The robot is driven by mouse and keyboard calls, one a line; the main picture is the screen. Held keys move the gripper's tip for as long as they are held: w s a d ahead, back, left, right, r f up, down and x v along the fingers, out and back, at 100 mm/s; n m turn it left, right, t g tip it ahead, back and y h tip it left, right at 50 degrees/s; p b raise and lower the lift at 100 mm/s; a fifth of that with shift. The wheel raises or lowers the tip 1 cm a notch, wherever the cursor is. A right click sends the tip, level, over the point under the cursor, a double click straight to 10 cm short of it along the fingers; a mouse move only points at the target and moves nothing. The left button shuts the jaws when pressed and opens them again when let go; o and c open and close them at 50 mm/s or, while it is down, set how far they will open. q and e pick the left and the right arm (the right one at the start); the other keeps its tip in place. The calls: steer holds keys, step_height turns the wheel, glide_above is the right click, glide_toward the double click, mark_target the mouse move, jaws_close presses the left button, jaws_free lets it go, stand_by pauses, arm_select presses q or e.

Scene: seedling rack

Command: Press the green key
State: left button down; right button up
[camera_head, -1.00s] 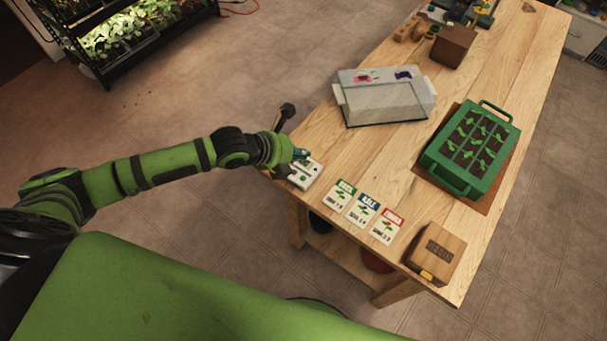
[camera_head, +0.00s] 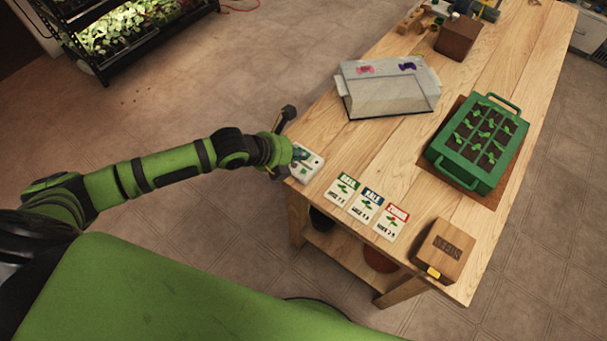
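A small white key panel (camera_head: 309,168) lies near the left edge of the wooden table. A small green patch, which looks like the green key (camera_head: 305,171), shows on it. My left gripper (camera_head: 298,154) is at the panel's upper left, over or touching it; I cannot tell which. Its fingers are small and partly hidden by my green wrist, so their opening is unclear. Part of the panel is hidden behind the gripper. My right gripper is not in view.
Several seed cards (camera_head: 366,204) lie right of the panel. A wooden seed box (camera_head: 440,250), a green seedling tray (camera_head: 450,168), a clear-lidded box (camera_head: 390,95) and a brown block (camera_head: 458,37) stand on the table (camera_head: 400,160). A plant rack (camera_head: 100,75) is at upper left.

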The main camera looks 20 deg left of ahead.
mark_target(300, 172)
arm_select(q)
steer(key=shift+f+b, duration=1.15)
steer(key=shift+f, duration=0.85)
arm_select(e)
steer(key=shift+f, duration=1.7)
arm_select(q)
steer(key=shift+f, duration=0.2)
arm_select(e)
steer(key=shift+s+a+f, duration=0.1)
arm_select(q)
steer(key=shift+f+b, duration=0.25)
steer(key=shift+b, duration=0.05)
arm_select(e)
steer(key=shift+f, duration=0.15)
arm_select(q)
steer(key=shift+f, duration=0.35)
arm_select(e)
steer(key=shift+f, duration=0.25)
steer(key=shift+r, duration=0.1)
arm_select(q)
steer(key=shift+r+p, duration=0.55)
steer(key=shift+r, duration=0.25)
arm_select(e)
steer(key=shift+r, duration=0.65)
